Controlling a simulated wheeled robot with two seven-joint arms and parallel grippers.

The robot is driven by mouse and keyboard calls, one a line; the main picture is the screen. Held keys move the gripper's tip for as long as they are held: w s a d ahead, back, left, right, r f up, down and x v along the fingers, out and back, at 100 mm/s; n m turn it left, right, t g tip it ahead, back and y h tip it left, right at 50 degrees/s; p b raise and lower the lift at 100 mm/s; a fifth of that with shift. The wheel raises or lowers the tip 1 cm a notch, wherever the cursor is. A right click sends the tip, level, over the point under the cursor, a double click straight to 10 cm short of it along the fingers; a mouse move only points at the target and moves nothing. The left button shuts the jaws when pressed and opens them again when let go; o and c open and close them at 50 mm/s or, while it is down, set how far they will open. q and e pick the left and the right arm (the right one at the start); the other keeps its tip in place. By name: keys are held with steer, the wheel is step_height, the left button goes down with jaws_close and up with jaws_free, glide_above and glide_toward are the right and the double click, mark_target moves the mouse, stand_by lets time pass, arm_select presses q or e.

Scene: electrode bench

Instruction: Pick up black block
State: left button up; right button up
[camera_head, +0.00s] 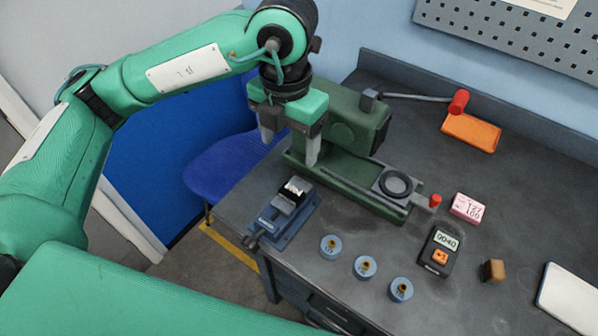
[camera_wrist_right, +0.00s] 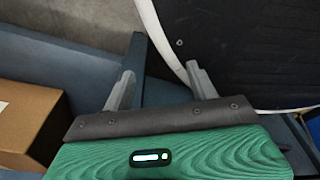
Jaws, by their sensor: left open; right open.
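A small black block (camera_head: 285,204) with a whitish top edge sits in a blue vise (camera_head: 284,227) near the bench's left front edge. My left gripper (camera_head: 289,152) is open, fingers pointing down, above and behind the vise, in front of the green machine; nothing shows between its fingers. My right gripper (camera_wrist_right: 160,72) shows only in the right wrist view, open and empty. The block does not show in that view.
A green machine (camera_head: 345,140) with a lever stands behind the vise. Several blue round weights (camera_head: 365,267), a black meter (camera_head: 438,252), a pink block (camera_head: 467,207), a brown block (camera_head: 493,270) and an orange tray (camera_head: 470,132) lie rightward. A cardboard box (camera_wrist_right: 25,122) is near my right gripper.

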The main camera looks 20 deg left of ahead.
arm_select(q)
glide_above(291, 192)
step_height(291, 192, down, 8)
steer(key=shift+d+r+p, duration=0.1)
steer(key=shift+r+p, duration=0.15)
steer(key=shift+p, duration=0.2)
steer(key=shift+f, duration=0.35)
step_height(291, 192, down, 2)
steer(key=shift+f+p, duration=0.15)
steer(key=shift+p, duration=0.45)
step_height(291, 192, down, 2)
steer(key=shift+f, duration=0.55)
arm_select(e)
steer(key=s, duration=0.4)
steer(key=shift+s+d+r, duration=0.3)
steer(key=shift+d, duration=0.05)
arm_select(q)
steer(key=shift+c, duration=0.4)
